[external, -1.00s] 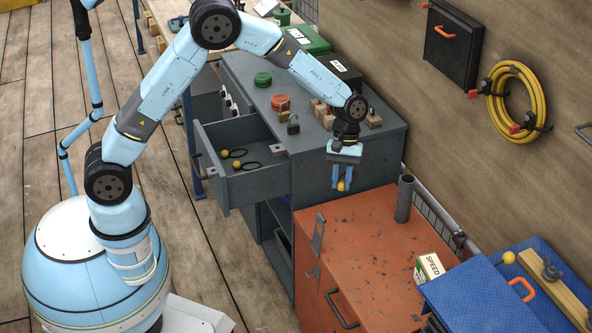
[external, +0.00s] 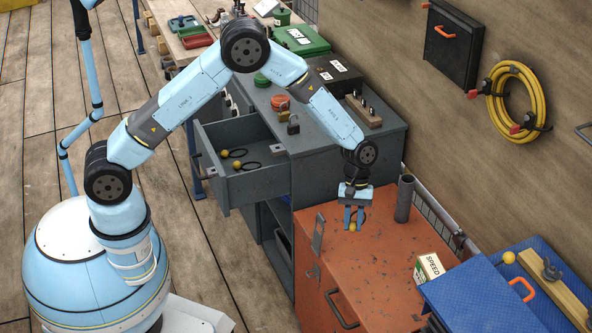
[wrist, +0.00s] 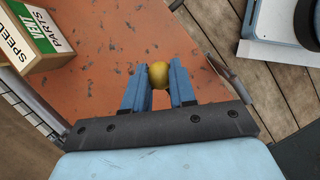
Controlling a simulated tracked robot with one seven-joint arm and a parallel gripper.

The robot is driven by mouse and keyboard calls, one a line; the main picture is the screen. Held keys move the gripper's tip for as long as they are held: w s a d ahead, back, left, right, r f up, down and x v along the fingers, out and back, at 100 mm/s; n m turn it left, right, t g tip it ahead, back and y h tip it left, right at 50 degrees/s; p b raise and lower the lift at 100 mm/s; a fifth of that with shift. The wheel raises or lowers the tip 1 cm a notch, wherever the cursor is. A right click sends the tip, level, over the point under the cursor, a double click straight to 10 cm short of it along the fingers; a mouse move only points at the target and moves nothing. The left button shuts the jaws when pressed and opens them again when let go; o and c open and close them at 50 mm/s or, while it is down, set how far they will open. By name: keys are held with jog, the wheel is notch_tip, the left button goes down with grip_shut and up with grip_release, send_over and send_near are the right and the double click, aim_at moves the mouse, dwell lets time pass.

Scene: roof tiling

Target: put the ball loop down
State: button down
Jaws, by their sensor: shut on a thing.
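My gripper (external: 354,217) is shut on the ball loop (external: 352,226), whose yellow ball sits between the two blue fingers. The ball shows clearly in the wrist view (wrist: 158,74) between the fingertips (wrist: 159,88). A bit of dark loop shows beside the fingers in the external view; most of it is hidden. The gripper points down over the orange cabinet top (external: 385,260), near its back left part. I cannot tell whether the ball touches the surface.
A grey tube (external: 404,198) stands close to the right of my gripper. A SPEED box (external: 428,268) is farther right, beside a blue case (external: 480,300). An open drawer (external: 230,165) holds two more ball loops. The front of the orange top is clear.

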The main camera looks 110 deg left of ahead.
jog(key=w+a+f, duration=0.3)
jog(key=w+f, duration=0.1)
jog(key=w, duration=0.4)
send_over(390, 262)
jog(key=a, duration=0.1)
jog(key=f, duration=0.4)
jog(key=shift+s+f, duration=0.35)
jog(key=shift+w+a+f, duration=0.15)
jog(key=shift+w+f, duration=0.05)
jog(key=shift+f, duration=1.7)
jog(key=c, duration=0.9)
grip_release()
